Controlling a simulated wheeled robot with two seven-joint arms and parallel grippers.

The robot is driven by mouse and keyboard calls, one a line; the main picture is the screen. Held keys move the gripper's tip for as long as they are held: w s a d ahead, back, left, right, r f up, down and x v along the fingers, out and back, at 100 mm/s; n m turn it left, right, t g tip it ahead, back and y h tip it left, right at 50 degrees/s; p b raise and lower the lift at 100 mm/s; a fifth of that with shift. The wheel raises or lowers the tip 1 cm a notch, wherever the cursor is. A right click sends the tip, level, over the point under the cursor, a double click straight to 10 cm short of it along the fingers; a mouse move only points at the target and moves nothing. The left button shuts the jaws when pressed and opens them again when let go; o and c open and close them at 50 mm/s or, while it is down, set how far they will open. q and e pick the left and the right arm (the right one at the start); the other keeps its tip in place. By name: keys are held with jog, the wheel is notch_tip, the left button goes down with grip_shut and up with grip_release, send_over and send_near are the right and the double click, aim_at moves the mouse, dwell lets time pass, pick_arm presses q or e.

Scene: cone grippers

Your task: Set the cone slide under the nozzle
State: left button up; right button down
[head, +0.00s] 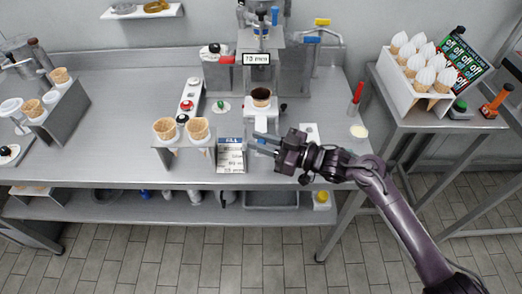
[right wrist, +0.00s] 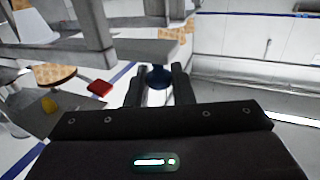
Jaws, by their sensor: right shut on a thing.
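The white cone slide (head: 262,116) is at the front of the grey dispensing machine (head: 258,75) in the middle of the table. A cone with a dark inside (head: 261,97) stands upright on it. The nozzle is around the area below the "10 mm" sign (head: 256,59); its tip is not clear, and I cannot tell whether the cone is in line with it. My right gripper (head: 262,142) is at the slide's front, shut on its blue knob, which shows between the fingers in the right wrist view (right wrist: 158,78). My left gripper is not in view.
A cone stand (head: 172,148) with two cones and a printed card (head: 231,155) are left of my right gripper. A red-buttoned strip (head: 189,98) stands left of the machine. A red-handled tool (head: 355,98) is to the right. A side table holds a box of topped cones (head: 413,94).

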jog(key=shift+s, duration=0.4)
jog(key=c, duration=1.5)
grip_release()
jog(key=shift+s, duration=0.1)
jog(key=shift+c, duration=0.2)
jog(key=shift+o, duration=1.2)
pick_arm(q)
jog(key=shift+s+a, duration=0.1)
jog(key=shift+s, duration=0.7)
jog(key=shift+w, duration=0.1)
pick_arm(e)
jog(key=shift+d, duration=0.2)
pick_arm(q)
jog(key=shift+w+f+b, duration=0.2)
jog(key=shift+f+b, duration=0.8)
jog(key=shift+b, duration=0.05)
pick_arm(e)
jog(key=v, duration=0.7)
jog(key=shift+d, duration=0.2)
